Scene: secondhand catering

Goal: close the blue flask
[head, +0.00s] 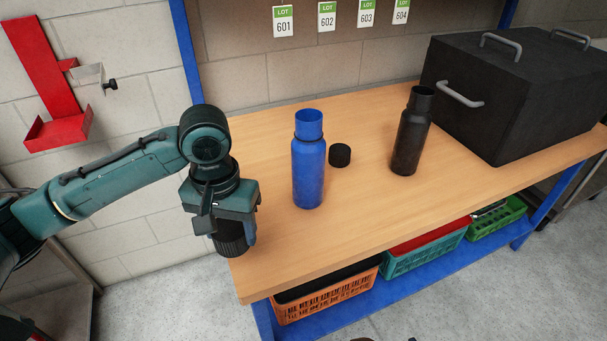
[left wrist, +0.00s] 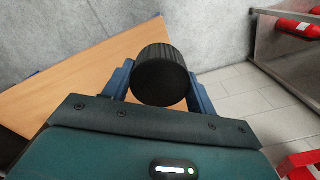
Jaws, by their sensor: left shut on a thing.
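The blue flask (head: 308,172) stands upright on the wooden table, its neck showing no cap. A small black cap (head: 340,155) sits on the table just right of it. My left gripper (head: 232,232) is at the table's left edge, left of the blue flask and apart from it. It is shut on a ribbed black cap (head: 231,243), which also shows between the fingers in the left wrist view (left wrist: 160,75). A black flask (head: 410,142) stands upright further right. My right gripper is not in view.
A large black box (head: 520,95) with grey handles fills the table's right end. Crates, orange (head: 325,296) and green (head: 425,253) among them, sit on the blue shelf below. A red wall bracket (head: 58,133) hangs at left. The table's front is clear.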

